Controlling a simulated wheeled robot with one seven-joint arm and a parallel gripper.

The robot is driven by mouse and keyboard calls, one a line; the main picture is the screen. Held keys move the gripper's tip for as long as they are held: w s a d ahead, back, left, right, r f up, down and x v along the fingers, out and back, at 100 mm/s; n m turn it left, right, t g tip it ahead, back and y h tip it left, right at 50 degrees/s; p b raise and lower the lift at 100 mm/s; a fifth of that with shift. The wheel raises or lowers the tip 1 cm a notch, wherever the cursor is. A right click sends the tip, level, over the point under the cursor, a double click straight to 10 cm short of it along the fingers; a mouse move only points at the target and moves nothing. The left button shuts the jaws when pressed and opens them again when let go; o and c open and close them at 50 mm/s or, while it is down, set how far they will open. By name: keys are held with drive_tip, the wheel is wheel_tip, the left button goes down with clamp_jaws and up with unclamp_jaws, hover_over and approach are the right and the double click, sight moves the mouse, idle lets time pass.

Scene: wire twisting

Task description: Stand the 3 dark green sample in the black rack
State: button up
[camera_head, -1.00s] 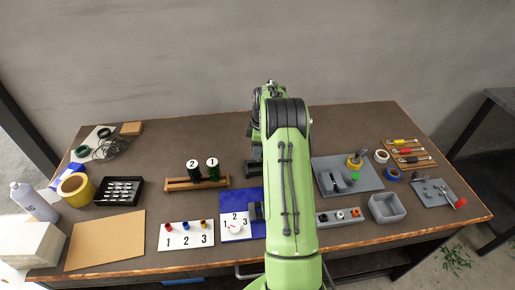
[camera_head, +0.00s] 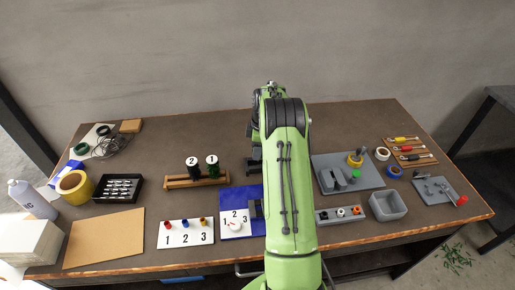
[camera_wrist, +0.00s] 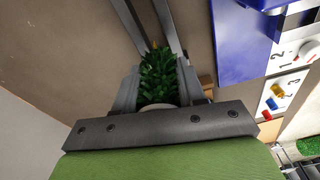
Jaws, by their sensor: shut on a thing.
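My gripper (camera_wrist: 158,78) shows in the wrist view, shut on a dark green, bushy thing (camera_wrist: 160,72) with a pale rim at its lower end. I take this to be the dark green sample; no number on it can be read. In the head view, my arm hides the gripper and what it holds. A black block-like thing (camera_head: 254,167) stands just left of my arm at mid-table; it may be the black rack, but it is partly covered. A black tray (camera_head: 138,190) with several pale pieces lies at the left.
A wooden stand (camera_head: 178,183) holds spools marked 2 and 1. A blue mat (camera_head: 248,232) with a numbered dial lies left of my arm; a white numbered board (camera_head: 186,240) is beside it. A grey bin (camera_head: 388,205) and grey plate (camera_head: 370,178) are at the right.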

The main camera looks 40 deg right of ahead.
drive_tip(key=shift+f+b, duration=0.9)
drive_tip(key=shift+f, duration=0.5)
drive_tip(key=o, duration=1)
drive_tip(key=shift+r, duration=0.15)
drive_tip(key=r+p, duration=0.1)
drive_tip(key=r, duration=0.4)
drive_tip(key=s+d+r+p, duration=0.1)
drive_tip(key=r, duration=0.4)
drive_tip(key=r+p, duration=0.1)
drive_tip(key=r, duration=0.4)
drive_tip(key=shift+s+d+r+p, duration=0.15)
drive_tip(key=shift+r+p, duration=0.1)
drive_tip(key=shift+p, duration=0.05)
